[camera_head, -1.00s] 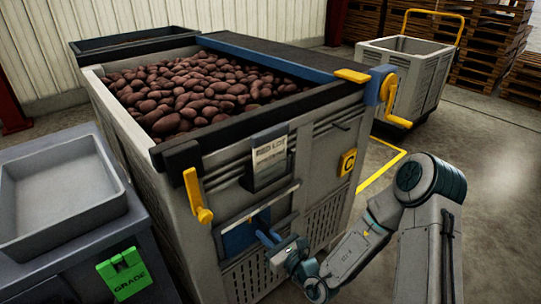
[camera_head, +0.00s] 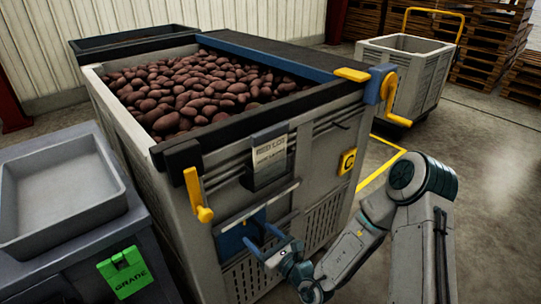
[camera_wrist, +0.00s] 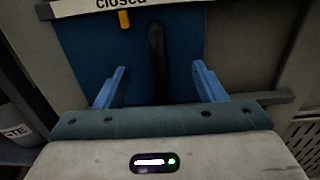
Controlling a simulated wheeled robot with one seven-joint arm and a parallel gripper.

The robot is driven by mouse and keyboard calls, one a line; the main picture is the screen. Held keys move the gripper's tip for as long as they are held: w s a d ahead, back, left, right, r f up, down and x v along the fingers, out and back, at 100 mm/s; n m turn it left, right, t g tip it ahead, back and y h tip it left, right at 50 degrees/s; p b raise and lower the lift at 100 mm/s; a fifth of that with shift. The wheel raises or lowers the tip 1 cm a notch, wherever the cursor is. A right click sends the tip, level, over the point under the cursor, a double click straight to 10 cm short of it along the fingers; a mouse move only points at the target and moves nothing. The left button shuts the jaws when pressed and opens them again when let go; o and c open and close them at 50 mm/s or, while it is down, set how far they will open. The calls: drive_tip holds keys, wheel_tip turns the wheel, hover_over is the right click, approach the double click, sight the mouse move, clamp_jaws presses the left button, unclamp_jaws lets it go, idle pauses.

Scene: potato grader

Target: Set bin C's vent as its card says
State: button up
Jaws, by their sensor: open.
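Bin C (camera_head: 330,175) is a grey slatted crate full of potatoes, with a yellow C plate (camera_head: 347,162) on its front. A card (camera_head: 270,163) hangs in a holder below the front rim; its print is too small to read surely. The blue vent panel (camera_head: 232,240) is low on the front. In the wrist view the panel (camera_wrist: 185,50) has a dark upright handle (camera_wrist: 156,62), a yellow pointer (camera_wrist: 125,19) and a label strip (camera_wrist: 90,6) reading "closed" above it. My gripper (camera_wrist: 158,78) is open, its blue fingers on either side of the handle, not visibly gripping it.
A yellow crank (camera_head: 197,197) sticks out at the bin's left front corner, and another (camera_head: 388,86) at the right. A grey tray (camera_head: 60,190) on a dark stand with a green grade tag (camera_head: 124,272) is at left.

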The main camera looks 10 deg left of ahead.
drive_tip(key=p+v, duration=1)
drive_tip(key=v, duration=1.3)
drive_tip(key=shift+s, duration=0.2)
